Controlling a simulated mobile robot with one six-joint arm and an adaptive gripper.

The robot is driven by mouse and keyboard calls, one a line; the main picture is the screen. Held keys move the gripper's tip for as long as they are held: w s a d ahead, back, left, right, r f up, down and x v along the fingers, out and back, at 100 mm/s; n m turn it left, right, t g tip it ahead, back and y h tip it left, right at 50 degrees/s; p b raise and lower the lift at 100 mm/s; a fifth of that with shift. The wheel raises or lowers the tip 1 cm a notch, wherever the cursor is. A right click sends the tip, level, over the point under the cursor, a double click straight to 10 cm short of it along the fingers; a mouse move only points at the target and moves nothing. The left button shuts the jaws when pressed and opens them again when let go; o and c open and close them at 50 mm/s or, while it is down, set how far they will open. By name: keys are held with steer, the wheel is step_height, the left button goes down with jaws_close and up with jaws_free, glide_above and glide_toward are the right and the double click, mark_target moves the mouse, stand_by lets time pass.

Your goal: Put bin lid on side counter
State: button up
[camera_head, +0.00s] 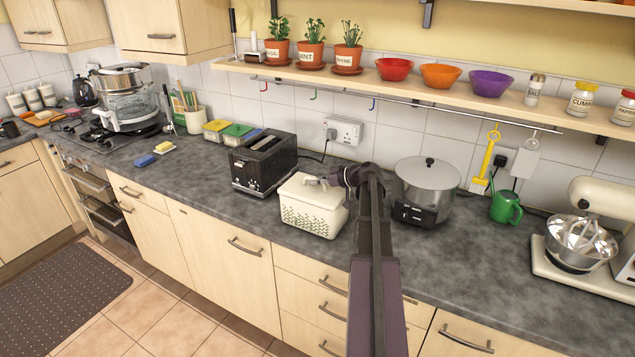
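A cream bin (311,217) with a green leaf pattern stands on the grey counter, between the toaster and the steel pot. Its cream bin lid (302,192) sits on top of it. My arm reaches in from the bottom of the view, and my gripper (318,182) points left at the top of the lid, near its middle. The fingers are small and partly merge with the lid, so I cannot tell whether they are open, shut or touching it. Any handle on the lid is hidden or too small to make out.
A black toaster (262,163) stands close left of the bin. A steel pot (427,183) on a black base stands to the right. A shelf (400,90) with a hook rail runs above.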

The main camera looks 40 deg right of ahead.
steer(key=shift+o, duration=0.3)
steer(key=shift+s+d+r+p, duration=0.2)
steer(key=shift+s+r+p, duration=0.1)
steer(key=shift+s, duration=0.15)
steer(key=p+v, duration=0.4)
steer(key=v, duration=0.8)
steer(key=shift+s+d+r+p, duration=0.2)
steer(key=shift+s+d+p, duration=0.05)
steer(key=shift+p, duration=0.15)
